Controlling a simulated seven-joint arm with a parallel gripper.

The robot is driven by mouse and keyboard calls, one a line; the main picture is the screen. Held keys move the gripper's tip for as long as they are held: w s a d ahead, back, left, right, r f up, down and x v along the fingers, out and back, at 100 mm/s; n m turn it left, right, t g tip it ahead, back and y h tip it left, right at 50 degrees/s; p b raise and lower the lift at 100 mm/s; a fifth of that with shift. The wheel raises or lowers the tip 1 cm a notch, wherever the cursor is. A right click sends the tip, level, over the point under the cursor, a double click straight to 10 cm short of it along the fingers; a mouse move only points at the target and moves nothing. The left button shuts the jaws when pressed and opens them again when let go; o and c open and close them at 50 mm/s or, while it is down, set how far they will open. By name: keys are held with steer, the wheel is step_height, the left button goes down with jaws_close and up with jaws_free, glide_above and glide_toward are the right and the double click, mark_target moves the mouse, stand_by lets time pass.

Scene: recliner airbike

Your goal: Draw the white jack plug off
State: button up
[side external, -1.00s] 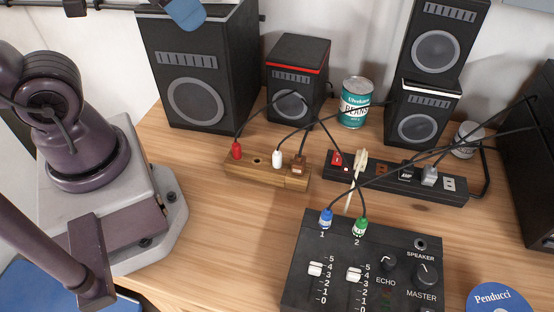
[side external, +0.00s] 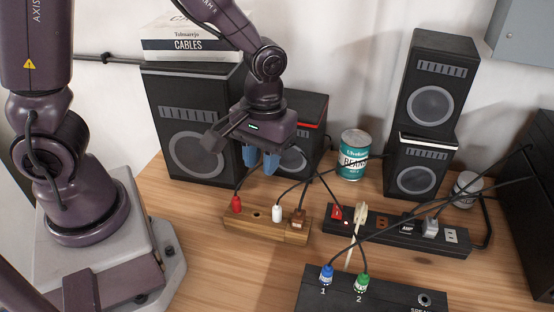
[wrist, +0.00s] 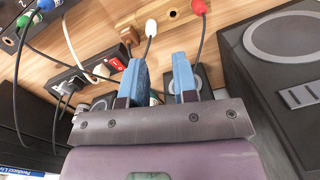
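The white jack plug (side external: 278,213) stands upright in the wooden block (side external: 238,222), between a red plug (side external: 236,204) and a brown plug (side external: 298,217). A dark cable runs from its top. My gripper (side external: 260,165) hangs above and behind the block, in front of the small red-trimmed speaker. Its blue fingers are apart with nothing between them. In the wrist view the white plug (wrist: 151,27) lies beyond the fingertips, roughly in line with the gap of my gripper (wrist: 160,65). It is not touched.
A black power strip (side external: 395,230) with several plugs stands right of the block. A mixer (side external: 400,290) with blue and green plugs is in front. Speakers and a bean can (side external: 352,155) stand behind.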

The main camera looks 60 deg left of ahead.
mark_target(277, 207)
steer(key=w+f+n, duration=0.1)
steer(key=f, duration=0.3)
steer(key=w+f+n, duration=0.1)
steer(key=f+n, duration=0.1)
steer(key=f, duration=0.3)
steer(key=f+n, duration=0.2)
steer(key=f, duration=0.3)
steer(key=shift+w+d+f+t, duration=0.1)
steer(key=shift+w+f+t, duration=0.2)
steer(key=shift+w, duration=0.1)
jaws_close()
